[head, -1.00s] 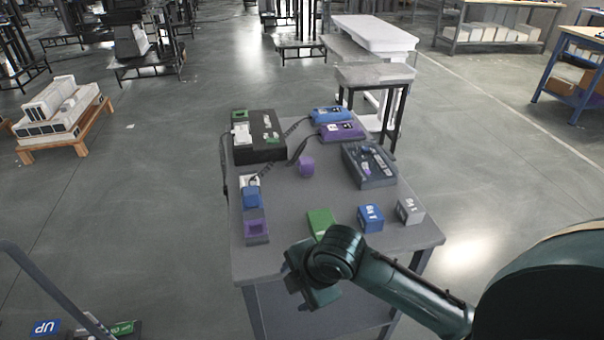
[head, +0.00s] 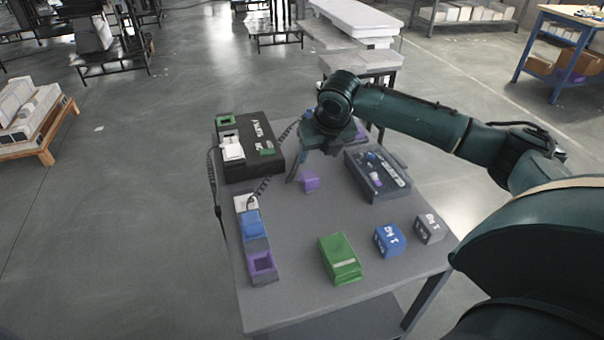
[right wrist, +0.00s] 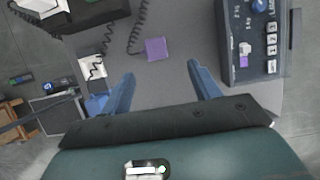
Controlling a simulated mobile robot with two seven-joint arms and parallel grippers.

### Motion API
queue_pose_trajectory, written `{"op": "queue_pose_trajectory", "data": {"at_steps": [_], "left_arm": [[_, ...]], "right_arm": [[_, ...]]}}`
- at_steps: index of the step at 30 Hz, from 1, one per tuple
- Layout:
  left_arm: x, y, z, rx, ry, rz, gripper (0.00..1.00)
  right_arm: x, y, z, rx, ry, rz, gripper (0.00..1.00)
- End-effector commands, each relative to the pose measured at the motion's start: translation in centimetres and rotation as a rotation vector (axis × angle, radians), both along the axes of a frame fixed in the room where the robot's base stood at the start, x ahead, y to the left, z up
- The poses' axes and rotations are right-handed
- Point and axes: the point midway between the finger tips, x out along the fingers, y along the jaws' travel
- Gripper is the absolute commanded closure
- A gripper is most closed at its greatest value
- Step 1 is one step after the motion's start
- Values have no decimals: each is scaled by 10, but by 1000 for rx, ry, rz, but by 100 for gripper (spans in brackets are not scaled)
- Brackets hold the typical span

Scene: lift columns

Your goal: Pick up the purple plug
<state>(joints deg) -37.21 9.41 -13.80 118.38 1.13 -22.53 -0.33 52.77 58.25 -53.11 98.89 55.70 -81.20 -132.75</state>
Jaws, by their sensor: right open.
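The purple plug (head: 310,181), a small block, lies on the grey table (head: 300,290) near its middle. It also shows in the right wrist view (right wrist: 155,49), ahead of the fingers and roughly between their lines. My right gripper (head: 298,168) is open and empty, close to the plug on its far side in the head view. Its two blue fingers (right wrist: 160,69) are spread and do not appear to touch the plug. A strip at the table's left holds a purple square socket (head: 262,264) and a blue piece (head: 251,224). My left gripper is out of view.
A black box (head: 250,150) with a coiled cord stands at the back left. A dark control panel box (head: 376,174) stands right of the plug. Green (head: 340,258), blue (head: 389,240) and grey (head: 429,229) blocks stand at the front. Table between is clear.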

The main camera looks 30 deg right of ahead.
Motion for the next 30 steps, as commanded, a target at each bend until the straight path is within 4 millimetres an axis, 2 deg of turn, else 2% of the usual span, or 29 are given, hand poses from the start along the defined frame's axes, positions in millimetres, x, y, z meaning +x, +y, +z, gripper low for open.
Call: {"op": "queue_pose_trajectory", "data": {"at_steps": [3, 9, 17, 25, 30], "left_arm": [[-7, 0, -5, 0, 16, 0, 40], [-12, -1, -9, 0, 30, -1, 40], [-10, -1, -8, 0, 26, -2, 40], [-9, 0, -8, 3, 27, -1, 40], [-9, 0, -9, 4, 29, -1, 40]], "right_arm": [[7, -1, -23, 1, 5, 0, 38], [21, -4, -55, 1, 3, -1, 38], [29, -3, -73, 2, 3, 0, 38], [46, -1, -107, 1, 3, -1, 38], [49, -2, -113, 0, 0, 1, 38]]}}
